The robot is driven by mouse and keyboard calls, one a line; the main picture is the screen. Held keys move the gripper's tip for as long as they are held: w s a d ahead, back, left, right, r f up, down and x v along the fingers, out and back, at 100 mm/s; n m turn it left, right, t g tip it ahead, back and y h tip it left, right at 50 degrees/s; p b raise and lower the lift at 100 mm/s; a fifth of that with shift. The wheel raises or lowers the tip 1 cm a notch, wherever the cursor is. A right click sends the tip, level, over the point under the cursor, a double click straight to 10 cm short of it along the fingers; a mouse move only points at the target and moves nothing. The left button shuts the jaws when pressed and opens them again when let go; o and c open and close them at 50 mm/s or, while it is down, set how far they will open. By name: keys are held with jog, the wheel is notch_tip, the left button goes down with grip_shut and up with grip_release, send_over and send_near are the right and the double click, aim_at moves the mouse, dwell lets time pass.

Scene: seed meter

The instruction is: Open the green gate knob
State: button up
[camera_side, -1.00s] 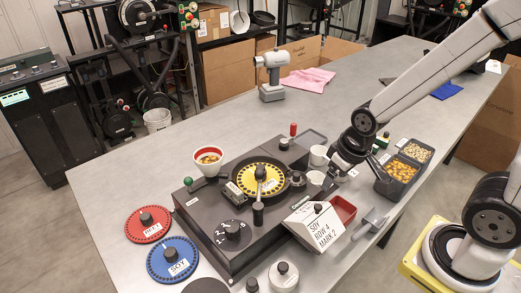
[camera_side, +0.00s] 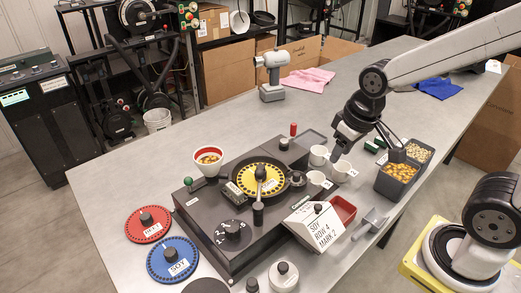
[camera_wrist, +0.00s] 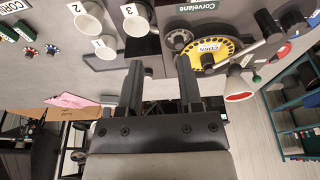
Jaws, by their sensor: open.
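The green gate knob (camera_side: 188,181) is a small green ball at the left corner of the dark seed meter base (camera_side: 215,255) in the side view. It stands below the red-rimmed bowl (camera_side: 208,158). The yellow CORN plate (camera_side: 262,179) sits on the meter, between the knob and my gripper. My gripper (camera_side: 338,152) is open and empty, above the white cups at the meter's far right and well away from the knob. In the wrist view my two fingers (camera_wrist: 158,64) are apart with nothing between them.
White cups (camera_side: 341,171) stand below my gripper; numbered cups (camera_wrist: 136,22) show in the wrist view. A red-topped post (camera_side: 293,130), a black lever (camera_side: 258,212) and a white label box (camera_side: 315,226) rise around the meter. Red (camera_side: 148,225) and blue (camera_side: 173,260) plates lie at left.

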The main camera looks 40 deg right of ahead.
jog(key=w+a+r+n, duration=0.2)
jog(key=w+a+r, duration=0.1)
jog(key=w, duration=0.2)
jog(key=w+a+r+n+g, duration=0.1)
jog(key=w+a+r, duration=0.15)
jog(key=w, duration=0.25)
jog(key=w+a+r+n, duration=0.2)
jog(key=w+a, duration=0.2)
jog(key=w, duration=0.1)
jog(key=n+g, duration=0.2)
jog(key=n, duration=0.2)
send_near(188, 178)
jog(key=shift+s+a+f, duration=0.1)
jog(key=shift+f, duration=0.55)
jog(key=shift+f, duration=0.15)
jog(key=shift+f, duration=3.7)
grip_shut()
